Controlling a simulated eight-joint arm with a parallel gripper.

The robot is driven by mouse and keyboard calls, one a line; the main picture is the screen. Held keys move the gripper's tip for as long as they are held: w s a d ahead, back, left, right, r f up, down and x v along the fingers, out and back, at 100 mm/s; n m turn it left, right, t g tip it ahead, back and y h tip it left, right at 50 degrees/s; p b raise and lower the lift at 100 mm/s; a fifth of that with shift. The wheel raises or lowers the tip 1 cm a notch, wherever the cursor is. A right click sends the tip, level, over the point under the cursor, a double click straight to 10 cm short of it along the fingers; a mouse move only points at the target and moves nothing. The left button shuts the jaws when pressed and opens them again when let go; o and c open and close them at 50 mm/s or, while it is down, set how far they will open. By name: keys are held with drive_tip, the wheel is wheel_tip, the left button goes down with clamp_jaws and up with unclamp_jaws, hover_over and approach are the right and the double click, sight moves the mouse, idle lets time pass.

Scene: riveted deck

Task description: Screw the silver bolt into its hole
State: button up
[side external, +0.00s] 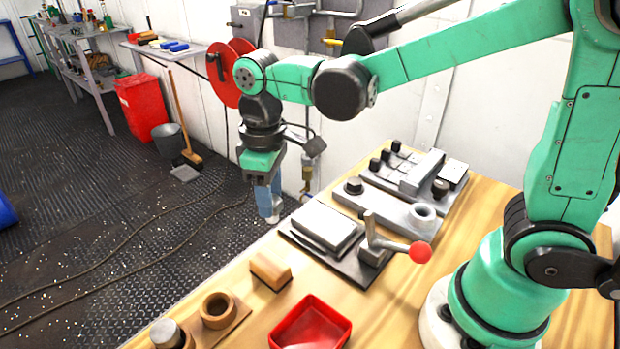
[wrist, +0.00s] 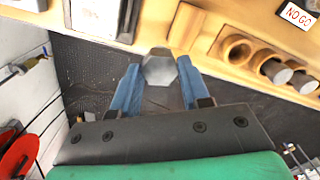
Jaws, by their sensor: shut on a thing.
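My gripper (side external: 268,207) has blue fingers and hangs pointing down by the bench's left edge in the side view. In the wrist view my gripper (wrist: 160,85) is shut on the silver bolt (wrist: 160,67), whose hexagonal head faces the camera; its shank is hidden. A grey plate (side external: 385,204) on the bench carries a raised round collar (side external: 423,214) with an opening at its right end and a dark knob (side external: 354,186) at its left. I cannot tell whether this collar is the bolt's hole. The bolt is apart from the plate.
A vise-like block (side external: 326,228) with a red-knobbed lever (side external: 420,252) stands between gripper and plate. A red tray (side external: 310,325), a wooden block (side external: 270,270) and a wooden holder (side external: 238,318) with a round socket lie nearer the camera. A "NO GO" label (wrist: 298,15) shows in the wrist view.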

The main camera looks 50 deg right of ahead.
drive_tip(key=s+d+r+m, duration=0.2)
drive_tip(key=s+d+m, duration=0.25)
drive_tip(key=d, duration=0.85)
drive_tip(key=shift+s+d+f+m, duration=0.75)
drive_tip(key=shift+s+d, duration=0.55)
drive_tip(key=shift+s, duration=0.55)
drive_tip(key=shift+s+d+f+m, duration=0.75)
drive_tip(key=shift+s+d, duration=0.55)
drive_tip(key=shift+s, duration=0.5)
drive_tip(key=shift+s+d+f+m, duration=0.7)
drive_tip(key=shift+s+d, duration=0.6)
drive_tip(key=shift+s, duration=0.55)
drive_tip(key=shift+f, duration=1.4)
drive_tip(key=o, duration=1.1)
drive_tip(key=shift+o, duration=0.2)
drive_tip(key=shift+r, duration=0.15)
drive_tip(key=shift+r, duration=2.65)
